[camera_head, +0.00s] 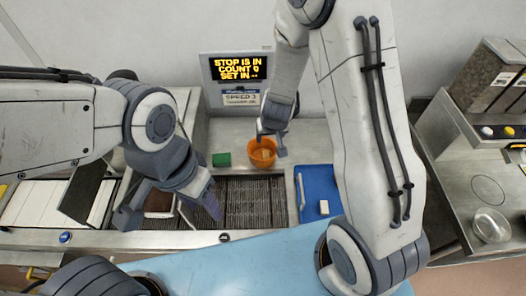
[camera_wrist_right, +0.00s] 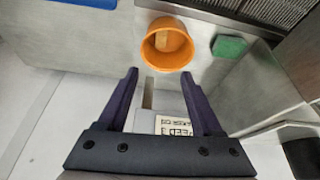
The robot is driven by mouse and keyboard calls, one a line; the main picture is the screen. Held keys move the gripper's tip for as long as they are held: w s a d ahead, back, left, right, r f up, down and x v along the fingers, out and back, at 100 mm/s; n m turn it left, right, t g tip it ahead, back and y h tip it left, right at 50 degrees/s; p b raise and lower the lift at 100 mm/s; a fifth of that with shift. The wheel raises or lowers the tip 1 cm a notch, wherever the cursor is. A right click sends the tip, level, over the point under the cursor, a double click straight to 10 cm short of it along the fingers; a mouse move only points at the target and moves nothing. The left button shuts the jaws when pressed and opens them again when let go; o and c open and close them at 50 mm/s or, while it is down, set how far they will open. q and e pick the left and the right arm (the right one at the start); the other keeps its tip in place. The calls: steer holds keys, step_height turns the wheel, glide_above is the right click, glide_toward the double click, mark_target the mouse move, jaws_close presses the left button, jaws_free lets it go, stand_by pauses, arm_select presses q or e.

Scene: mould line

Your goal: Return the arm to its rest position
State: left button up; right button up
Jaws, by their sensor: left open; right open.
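The bucket (camera_wrist_right: 152,62) shows beyond the fingertips there, with a tan piece inside. My left gripper (camera_head: 170,208) is open over the left part of the conveyor. A brown mould (camera_head: 160,202) lies below it, partly hidden by the gripper. Whether the left fingers touch anything is unclear.
A display panel (camera_head: 238,68) stands behind the conveyor (camera_head: 250,205). A green sponge (camera_head: 221,159) lies left of the bucket. A blue tray (camera_head: 312,185) holds a white block (camera_head: 324,207). At right, a machine stands near a metal bowl (camera_head: 491,225).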

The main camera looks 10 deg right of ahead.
steer(key=shift+s+r, duration=0.15)
steer(key=shift+r, duration=0.2)
steer(key=s+a+r+n+g+y+b, duration=0.2)
steer(key=s+a+n+y+b, duration=0.15)
steer(key=s+a+b, duration=0.65)
steer(key=s+n+g+h+b, duration=0.2)
steer(key=s+n+b, duration=0.2)
steer(key=s, duration=1.1)
steer(key=shift+s+d+r+n+g, duration=0.25)
steer(key=shift+s+r+n+g, duration=0.05)
steer(key=shift+n, duration=0.05)
